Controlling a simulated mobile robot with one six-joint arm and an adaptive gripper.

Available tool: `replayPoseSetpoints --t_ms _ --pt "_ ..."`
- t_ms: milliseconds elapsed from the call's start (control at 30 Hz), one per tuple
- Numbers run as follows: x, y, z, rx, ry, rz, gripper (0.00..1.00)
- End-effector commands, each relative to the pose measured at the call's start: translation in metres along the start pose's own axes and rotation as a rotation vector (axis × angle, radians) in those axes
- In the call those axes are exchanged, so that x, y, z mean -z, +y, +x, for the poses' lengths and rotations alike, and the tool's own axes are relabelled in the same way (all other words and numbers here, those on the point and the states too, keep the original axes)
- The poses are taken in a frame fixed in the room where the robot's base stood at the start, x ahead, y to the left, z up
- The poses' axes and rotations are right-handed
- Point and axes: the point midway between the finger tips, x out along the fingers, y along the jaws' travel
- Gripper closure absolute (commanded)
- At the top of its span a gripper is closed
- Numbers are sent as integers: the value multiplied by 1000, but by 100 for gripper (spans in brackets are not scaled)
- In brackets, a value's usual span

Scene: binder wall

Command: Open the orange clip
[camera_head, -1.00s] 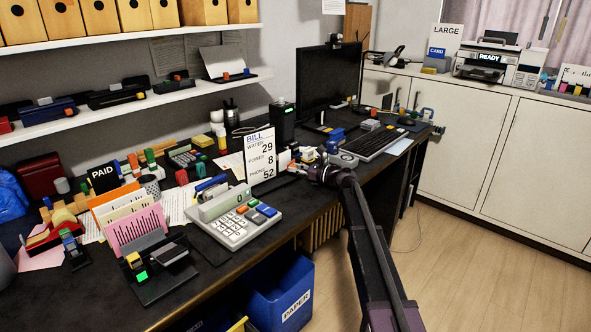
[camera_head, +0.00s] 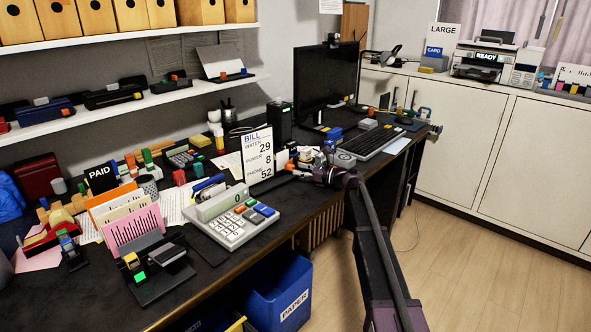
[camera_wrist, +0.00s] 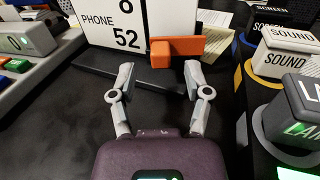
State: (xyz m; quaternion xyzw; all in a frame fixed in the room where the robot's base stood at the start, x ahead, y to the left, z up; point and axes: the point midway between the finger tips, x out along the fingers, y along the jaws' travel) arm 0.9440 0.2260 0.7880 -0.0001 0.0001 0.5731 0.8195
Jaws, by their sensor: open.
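The orange clip (camera_wrist: 178,48) shows in the wrist view at the right edge of the white bill card (camera_wrist: 125,25). The card also stands on the desk in the head view (camera_head: 257,158), reading BILL with several numbers. A dark flat base strip (camera_wrist: 130,76) lies at the foot of the card. My gripper (camera_wrist: 160,78) is open and empty, its two grey fingers apart and pointing at the clip, which lies just beyond them. In the head view my gripper is at the end of my purple arm, right of the card, and its fingers are hard to make out.
A calculator (camera_head: 233,222) stands left of the card. To the right are a block marked SOUND (camera_wrist: 287,57) and a dark block (camera_wrist: 299,105) close to my right finger. Behind are a monitor (camera_head: 326,88) and keyboard (camera_head: 369,143). A blue paper bin (camera_head: 282,296) stands below.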

Motion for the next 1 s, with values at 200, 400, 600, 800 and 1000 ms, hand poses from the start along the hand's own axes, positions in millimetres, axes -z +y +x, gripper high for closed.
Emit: replayPoseSetpoints --t_ms 200,400,600,800,1000 --pt "0 1 -37 2 0 0 37" --pt "0 2 -67 1 0 0 37" --pt "0 1 -86 0 0 0 37" --pt "0 1 -92 -1 0 0 37" --pt "0 1 -91 -1 0 0 37"
